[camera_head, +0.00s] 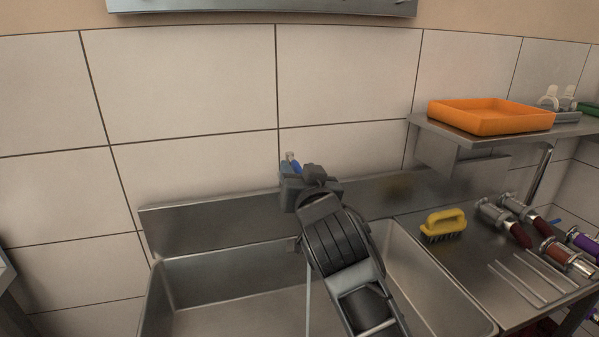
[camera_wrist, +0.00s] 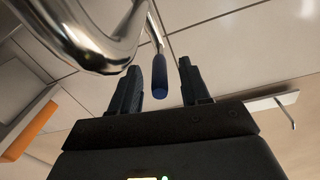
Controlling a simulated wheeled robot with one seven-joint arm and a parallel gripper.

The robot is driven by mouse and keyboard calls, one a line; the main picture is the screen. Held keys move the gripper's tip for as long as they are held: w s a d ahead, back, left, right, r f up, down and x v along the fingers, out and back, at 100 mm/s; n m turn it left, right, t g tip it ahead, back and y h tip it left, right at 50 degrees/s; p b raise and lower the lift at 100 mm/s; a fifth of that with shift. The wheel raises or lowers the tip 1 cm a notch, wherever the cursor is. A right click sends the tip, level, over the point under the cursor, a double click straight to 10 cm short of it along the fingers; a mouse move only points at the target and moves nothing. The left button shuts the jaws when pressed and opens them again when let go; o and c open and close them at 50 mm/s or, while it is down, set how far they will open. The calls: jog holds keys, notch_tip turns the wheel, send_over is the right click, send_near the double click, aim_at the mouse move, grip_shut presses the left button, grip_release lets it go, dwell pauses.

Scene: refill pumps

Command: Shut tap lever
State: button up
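The tap lever has a blue grip (camera_wrist: 160,76) on a thin metal stem in the wrist view. It also shows as a small blue piece (camera_head: 294,163) beyond my gripper in the head view. My gripper (camera_wrist: 160,67) is open, with one dark finger on each side of the blue grip and visible gaps to both. The curved chrome tap pipe (camera_wrist: 95,52) passes close by the left finger. In the head view my gripper (camera_head: 293,178) and arm hide most of the tap. A thin pale vertical stream (camera_head: 308,290) runs down into the sink, looking like water.
The steel sink (camera_head: 215,275) lies below my arm, against a tiled wall. A yellow brush (camera_head: 443,222), metal-and-brown handled tools (camera_head: 503,220) and thin rods lie on the right counter. An orange tray (camera_head: 490,117) sits on a shelf above it.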

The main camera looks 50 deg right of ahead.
grip_shut()
dwell(0.6)
